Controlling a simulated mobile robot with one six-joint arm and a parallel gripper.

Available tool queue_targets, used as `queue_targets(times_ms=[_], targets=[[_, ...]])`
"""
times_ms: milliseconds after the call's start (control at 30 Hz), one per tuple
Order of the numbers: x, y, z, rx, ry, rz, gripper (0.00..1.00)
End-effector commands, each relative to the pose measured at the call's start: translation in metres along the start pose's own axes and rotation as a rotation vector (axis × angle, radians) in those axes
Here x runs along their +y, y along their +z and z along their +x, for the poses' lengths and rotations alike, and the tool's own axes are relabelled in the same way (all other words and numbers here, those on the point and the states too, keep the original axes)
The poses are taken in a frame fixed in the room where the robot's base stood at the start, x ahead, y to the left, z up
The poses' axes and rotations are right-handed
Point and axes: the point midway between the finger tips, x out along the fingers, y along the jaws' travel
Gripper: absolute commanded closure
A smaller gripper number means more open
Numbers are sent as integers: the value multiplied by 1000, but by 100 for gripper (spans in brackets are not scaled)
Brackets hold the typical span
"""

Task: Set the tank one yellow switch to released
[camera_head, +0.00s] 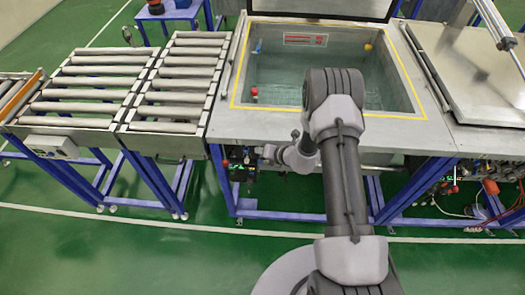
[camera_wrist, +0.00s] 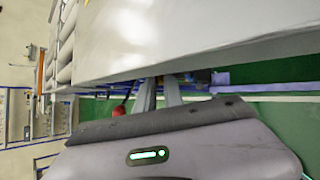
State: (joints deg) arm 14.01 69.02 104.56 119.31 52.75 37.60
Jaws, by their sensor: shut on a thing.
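The open tank (camera_head: 236,118) with a grey rim and water stands in the middle of the head view; I cannot tell for sure that it is tank one. Under its front edge sits a dark control unit (camera_head: 240,160) with small red and green parts. My gripper (camera_head: 260,151) is at the tank's front edge, beside this unit. In the wrist view my gripper's two fingers (camera_wrist: 159,82) point in below the grey edge, close together. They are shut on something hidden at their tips. I cannot make out the yellow switch or its position in either view.
Roller conveyors (camera_head: 90,85) stand to the left. A second tank with a closed lid (camera_head: 470,75) stands to the right, with hoses and valves below. A red knob-like part (camera_wrist: 119,110) is left of the fingers. The green floor (camera_head: 130,250) in front is clear.

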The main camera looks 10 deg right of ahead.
Motion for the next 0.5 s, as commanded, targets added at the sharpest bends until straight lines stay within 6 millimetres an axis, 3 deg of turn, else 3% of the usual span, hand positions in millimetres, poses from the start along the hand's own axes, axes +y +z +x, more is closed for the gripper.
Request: queue_targets(times_ms=[233, 267, 367, 500], targets=[[0, 0, 0, 0, 1, -1, 100], [0, 0, 0, 0, 1, -1, 86], [0, 0, 0, 0, 1, -1, 67], [0, 0, 0, 0, 1, -1, 67]])
